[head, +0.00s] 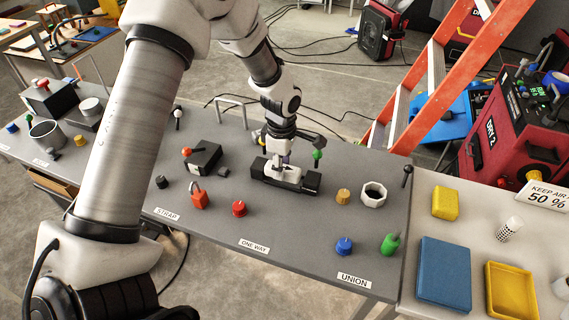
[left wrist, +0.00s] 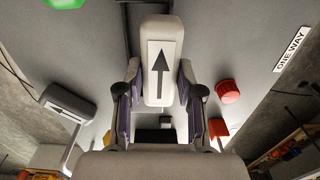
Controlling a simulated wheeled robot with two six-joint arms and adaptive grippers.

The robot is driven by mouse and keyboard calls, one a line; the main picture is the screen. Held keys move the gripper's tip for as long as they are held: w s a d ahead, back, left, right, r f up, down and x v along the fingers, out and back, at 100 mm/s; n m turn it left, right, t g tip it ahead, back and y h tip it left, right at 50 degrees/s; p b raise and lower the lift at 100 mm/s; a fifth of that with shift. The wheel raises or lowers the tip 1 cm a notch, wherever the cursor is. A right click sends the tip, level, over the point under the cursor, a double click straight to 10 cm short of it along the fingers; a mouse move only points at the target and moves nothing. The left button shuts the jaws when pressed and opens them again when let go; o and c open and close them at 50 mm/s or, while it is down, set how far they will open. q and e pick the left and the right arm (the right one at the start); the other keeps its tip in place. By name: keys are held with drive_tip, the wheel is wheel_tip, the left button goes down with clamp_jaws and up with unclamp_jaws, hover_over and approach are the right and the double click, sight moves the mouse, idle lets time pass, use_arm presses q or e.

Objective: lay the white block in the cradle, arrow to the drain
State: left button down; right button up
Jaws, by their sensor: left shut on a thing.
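My left gripper (head: 284,163) is shut on the white block (left wrist: 160,88), with a finger on each side of it. In the left wrist view, a black arrow on the block's top points up the picture, away from the gripper's palm. In the head view the white block (head: 283,174) shows low at the black cradle (head: 312,183), in line with it. I cannot tell whether the block rests fully in the cradle or sits slightly above it. The drain is not clearly identifiable. My right gripper is not in view.
A green knob (head: 317,155), a black box (head: 205,158), a red cap (head: 239,208) and a white ring (head: 373,194) are nearby. The grey bench is clear in front, by the ONE WAY label (head: 254,246).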

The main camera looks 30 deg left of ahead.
use_arm(q)
drive_tip(key=shift+w+a+f, duration=0.1)
drive_tip(key=shift+w+a, duration=0.15)
drive_tip(key=shift+w, duration=0.55)
wheel_tip(320, 180, down, 3)
drive_tip(key=shift+s+f+p, duration=0.1)
drive_tip(key=shift+p, duration=0.6)
drive_tip(key=shift+f, duration=0.15)
drive_tip(key=c, duration=1.2)
unclamp_jaws()
drive_tip(key=shift+f, duration=0.1)
drive_tip(key=o, duration=0.5)
wheel_tip(320, 180, up, 12)
drive_tip(key=shift+f+b, duration=0.1)
drive_tip(key=shift+b, duration=1.1)
drive_tip(key=shift+r, duration=0.3)
